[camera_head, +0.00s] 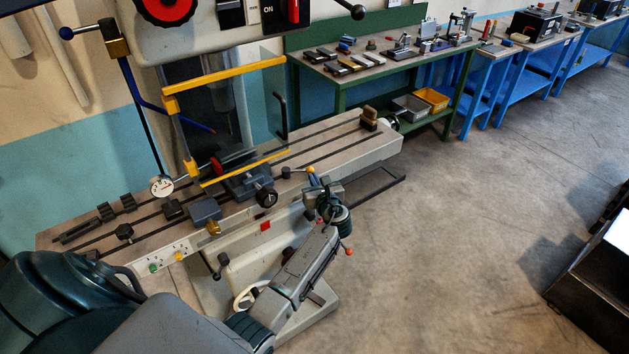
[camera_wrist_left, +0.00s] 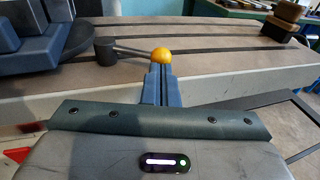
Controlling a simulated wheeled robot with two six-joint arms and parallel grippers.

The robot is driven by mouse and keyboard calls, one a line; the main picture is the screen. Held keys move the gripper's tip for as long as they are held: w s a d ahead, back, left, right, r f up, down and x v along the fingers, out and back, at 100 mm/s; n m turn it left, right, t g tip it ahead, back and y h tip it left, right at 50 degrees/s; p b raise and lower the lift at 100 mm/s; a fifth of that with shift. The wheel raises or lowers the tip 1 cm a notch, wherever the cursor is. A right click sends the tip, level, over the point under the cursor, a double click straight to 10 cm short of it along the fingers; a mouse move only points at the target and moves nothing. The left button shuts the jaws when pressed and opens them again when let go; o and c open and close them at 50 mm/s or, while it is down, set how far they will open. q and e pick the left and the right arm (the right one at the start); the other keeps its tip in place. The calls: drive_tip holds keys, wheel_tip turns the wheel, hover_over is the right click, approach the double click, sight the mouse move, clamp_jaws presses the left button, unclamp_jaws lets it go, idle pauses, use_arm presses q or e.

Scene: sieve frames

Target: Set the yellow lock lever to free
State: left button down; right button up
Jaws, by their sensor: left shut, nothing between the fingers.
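The yellow lock lever's ball knob (camera_head: 309,169) sits at the end of a short dark rod by the front edge of the machine table. Its dark round hub (camera_head: 287,172) is to the left, and the rod points right. In the left wrist view, the yellow knob (camera_wrist_left: 162,54) is right at the fingertips and the hub (camera_wrist_left: 104,47) stands on the table surface. My left gripper (camera_head: 314,181) is shut and empty, its fingertips (camera_wrist_left: 160,68) just in front of the knob; I cannot tell whether they touch it. No lock or free marking is readable. My right gripper is not in view.
The slotted machine table (camera_head: 350,148) carries a vise (camera_head: 245,183) left of the lever. A yellow-framed clear guard (camera_head: 225,75) rises behind it. A wooden block (camera_head: 370,118) stands at the table's right end.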

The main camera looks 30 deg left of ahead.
sight(318, 174)
use_arm(q)
drive_tip(key=shift+w+f+n+g+b, duration=0.1)
drive_tip(key=shift+w+n+g+b, duration=0.2)
drive_tip(key=shift+w+y, duration=0.15)
drive_tip(key=shift+y, duration=0.15)
drive_tip(key=w+n+g+y+b, duration=0.1)
drive_tip(key=g+b, duration=0.1)
drive_tip(key=w+a+n+g+y+b, duration=0.1)
drive_tip(key=n+g+b, duration=0.1)
drive_tip(key=b, duration=0.1)
drive_tip(key=shift+w+f, duration=0.15)
drive_tip(key=shift+w, duration=0.05)
drive_tip(key=shift+w+a+n+g+y+b, duration=0.3)
drive_tip(key=shift+w+n+g+b, duration=0.2)
drive_tip(key=shift+n+g, duration=0.3)
drive_tip(key=shift+w+a+r, duration=0.2)
drive_tip(key=shift+w+a, duration=0.05)
drive_tip(key=shift+a, duration=0.05)
